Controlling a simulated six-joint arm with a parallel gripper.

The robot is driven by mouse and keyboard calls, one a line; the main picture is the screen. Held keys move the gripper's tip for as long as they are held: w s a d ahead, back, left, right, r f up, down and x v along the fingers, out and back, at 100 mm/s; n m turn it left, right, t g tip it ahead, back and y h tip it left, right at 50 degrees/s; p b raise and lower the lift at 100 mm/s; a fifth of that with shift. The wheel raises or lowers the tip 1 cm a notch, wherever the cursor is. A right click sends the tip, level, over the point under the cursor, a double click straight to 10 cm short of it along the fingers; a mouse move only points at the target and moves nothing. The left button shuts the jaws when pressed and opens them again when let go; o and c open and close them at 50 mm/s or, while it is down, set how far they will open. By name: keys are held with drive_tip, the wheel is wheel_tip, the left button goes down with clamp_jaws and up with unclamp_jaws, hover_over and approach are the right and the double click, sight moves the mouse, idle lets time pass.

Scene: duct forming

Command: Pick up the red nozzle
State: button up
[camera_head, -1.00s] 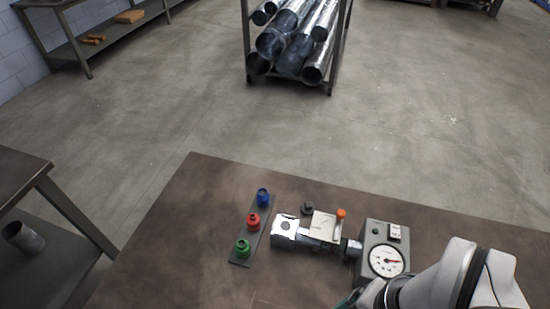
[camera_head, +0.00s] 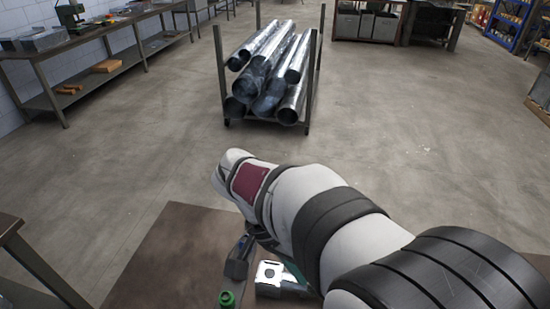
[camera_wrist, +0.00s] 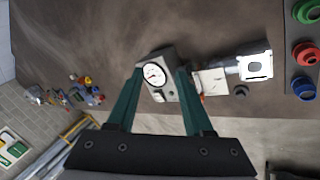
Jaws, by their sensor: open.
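The red nozzle (camera_wrist: 305,54) stands on a dark strip (camera_wrist: 290,70) at the right edge of the wrist view, between the green nozzle (camera_wrist: 306,12) and the blue nozzle (camera_wrist: 304,88). In the head view my arm hides the red and blue nozzles; only the green nozzle (camera_head: 227,299) shows at the bottom edge. My gripper (camera_wrist: 159,72) is open, with two teal fingers apart and nothing between them. In the wrist view its fingers lie well left of the red nozzle, over the gauge box, apparently above the bench.
The grey gauge box (camera_wrist: 158,78) with a dial and a metal clamp fixture (camera_wrist: 255,66) stand on the brown bench, left of the nozzle strip in the wrist view. A rack of metal pipes (camera_head: 268,75) stands on the floor beyond the bench.

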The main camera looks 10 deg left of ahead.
drive_tip(key=w+a+f+t+h, duration=0.2)
drive_tip(key=a+f+t, duration=0.15)
drive_tip(key=a, duration=0.45)
drive_tip(key=w+a+f+t+h, duration=0.15)
drive_tip(key=a+f, duration=0.25)
drive_tip(key=a, duration=0.4)
drive_tip(key=s+a+f+m+t, duration=0.1)
drive_tip(key=s+a+f+t, duration=0.2)
drive_tip(key=a, duration=0.3)
drive_tip(key=s+a+f+t, duration=0.3)
drive_tip(key=a+f, duration=0.1)
drive_tip(key=a, duration=0.1)
drive_tip(key=shift+m+y, duration=0.3)
drive_tip(key=shift+y, duration=0.15)
drive_tip(key=x, duration=1.5)
drive_tip(key=shift+w+a+r, duration=0.15)
drive_tip(key=shift+w+a, duration=0.1)
drive_tip(key=shift+w, duration=0.2)
clamp_jaws()
